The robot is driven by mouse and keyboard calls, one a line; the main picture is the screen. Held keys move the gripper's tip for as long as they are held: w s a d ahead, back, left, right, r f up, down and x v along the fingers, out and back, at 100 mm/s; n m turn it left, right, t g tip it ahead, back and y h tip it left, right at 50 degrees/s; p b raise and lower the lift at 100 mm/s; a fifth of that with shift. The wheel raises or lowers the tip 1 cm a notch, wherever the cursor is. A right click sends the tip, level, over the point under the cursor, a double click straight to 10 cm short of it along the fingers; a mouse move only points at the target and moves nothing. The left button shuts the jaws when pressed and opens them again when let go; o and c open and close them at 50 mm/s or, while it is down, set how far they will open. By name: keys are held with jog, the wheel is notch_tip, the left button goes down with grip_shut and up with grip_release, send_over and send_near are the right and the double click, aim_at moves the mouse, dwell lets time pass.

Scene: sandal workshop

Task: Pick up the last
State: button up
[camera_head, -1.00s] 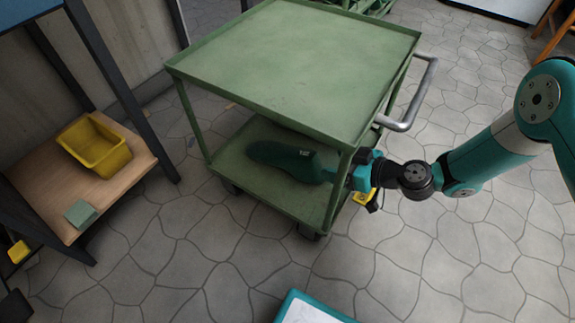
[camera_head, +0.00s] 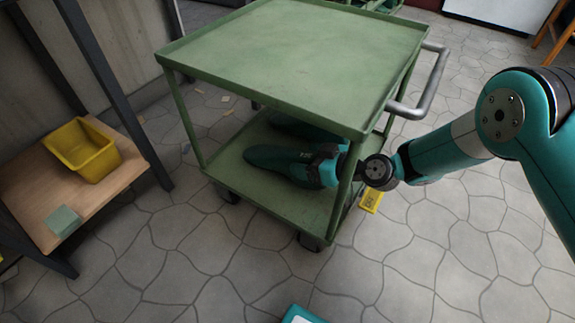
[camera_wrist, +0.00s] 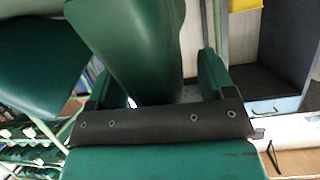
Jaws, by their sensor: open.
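A dark green last (camera_head: 272,162) lies on the lower shelf (camera_head: 262,194) of the green cart, toe end to the left. Behind it a second dark green rounded form (camera_head: 298,130) shows partly under the top shelf. My gripper (camera_head: 322,158) reaches in under the top shelf from the right, at the near last's right end. In the wrist view, my open gripper (camera_wrist: 155,82) has a green last (camera_wrist: 138,42) between its fingers. I cannot tell whether they touch it. Another green form (camera_wrist: 38,60) shows at left.
The cart's top shelf (camera_head: 300,60) is bare and lies above my gripper. A corner post stands close to my wrist. A metal handle (camera_head: 425,90) juts out right. A yellow bin (camera_head: 82,150) and a greenish block (camera_head: 63,221) rest on a wooden shelf at left.

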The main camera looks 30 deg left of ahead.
jog(key=c, duration=0.9)
jog(key=shift+c, duration=0.5)
jog(key=shift+r, duration=0.2)
